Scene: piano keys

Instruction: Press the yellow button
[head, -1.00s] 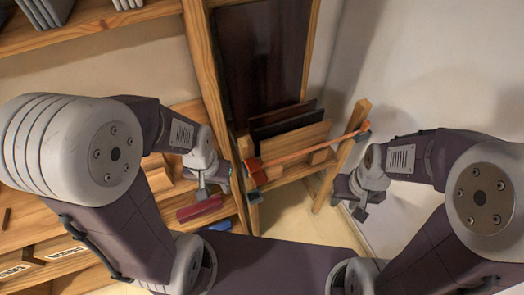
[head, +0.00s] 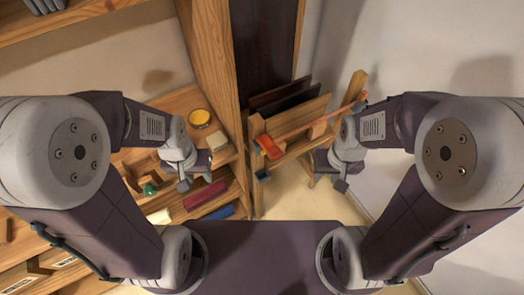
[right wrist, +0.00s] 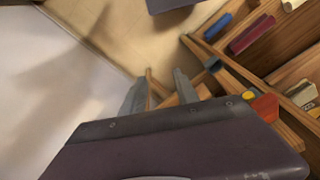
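A round yellow disc (head: 200,118) with a dark rim lies on the wooden shelf, left of centre in the head view; it may be the yellow button. A small yellow spot (right wrist: 248,96) shows beside a red part in the right wrist view; I cannot tell whether it is the same thing. My left gripper (head: 182,182) hangs in front of the shelf, apart from the disc and lower in the picture; its finger gap is unclear. My right gripper (head: 341,182) is by the wooden stand; its two fingers (right wrist: 158,92) are apart with nothing held between them.
The shelf holds a cream block (head: 217,140), a dark red block (head: 205,195), a blue block (head: 219,212) and a green knob (head: 149,189). An orange bar (head: 318,122) crosses the wooden stand. A white wall (head: 420,45) stands right. Floor (head: 290,200) shows between my arms.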

